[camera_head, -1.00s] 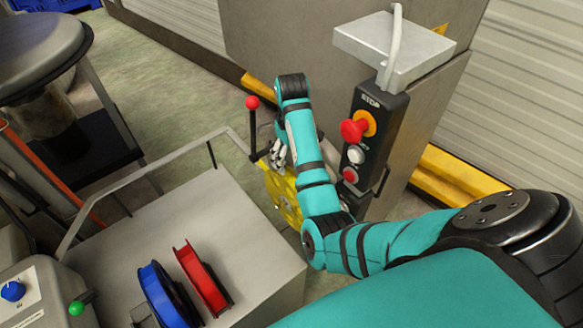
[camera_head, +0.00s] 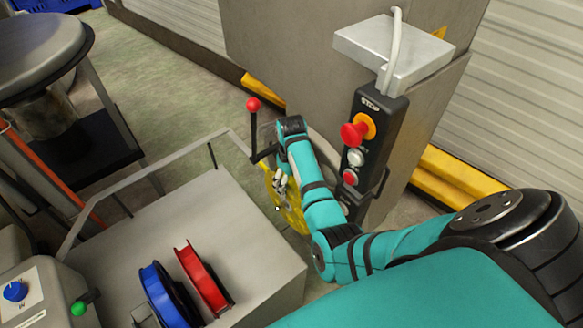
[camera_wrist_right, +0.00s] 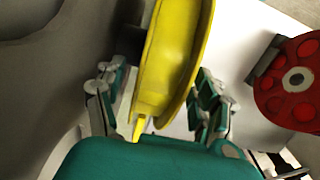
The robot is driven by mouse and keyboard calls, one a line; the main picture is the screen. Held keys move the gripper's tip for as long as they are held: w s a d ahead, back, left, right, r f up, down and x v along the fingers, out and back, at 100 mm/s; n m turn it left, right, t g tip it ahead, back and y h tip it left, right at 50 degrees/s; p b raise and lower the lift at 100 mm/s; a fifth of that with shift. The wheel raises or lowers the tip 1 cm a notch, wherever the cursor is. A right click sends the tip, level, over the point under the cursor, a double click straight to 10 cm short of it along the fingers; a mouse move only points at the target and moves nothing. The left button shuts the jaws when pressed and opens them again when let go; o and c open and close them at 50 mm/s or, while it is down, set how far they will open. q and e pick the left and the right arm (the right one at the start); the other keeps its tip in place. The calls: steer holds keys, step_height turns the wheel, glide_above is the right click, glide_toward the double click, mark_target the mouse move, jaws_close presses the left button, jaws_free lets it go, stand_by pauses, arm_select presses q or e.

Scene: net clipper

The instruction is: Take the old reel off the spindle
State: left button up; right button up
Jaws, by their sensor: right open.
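A yellow reel (camera_head: 287,200) stands beside the grey machine, partly hidden behind my right arm. In the right wrist view the yellow reel (camera_wrist_right: 172,62) stands edge-on between the two open fingers of my right gripper (camera_wrist_right: 160,100). One finger is on each side of its rim; I cannot tell whether either touches it. In the head view my right gripper (camera_head: 281,182) is at the reel's upper part. The spindle is hidden. My left gripper is not in view.
A red reel (camera_head: 202,278) and a blue reel (camera_head: 165,297) stand on the grey table (camera_head: 150,232), which has a rail. The red reel also shows in the right wrist view (camera_wrist_right: 290,106). A red-knobbed lever (camera_head: 253,104) and a STOP control box (camera_head: 372,140) are close to my right arm.

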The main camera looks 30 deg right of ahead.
jaws_close()
steer(key=shift+r, duration=0.1)
steer(key=shift+w+r, duration=0.1)
steer(key=shift+w, duration=0.05)
stand_by(0.5)
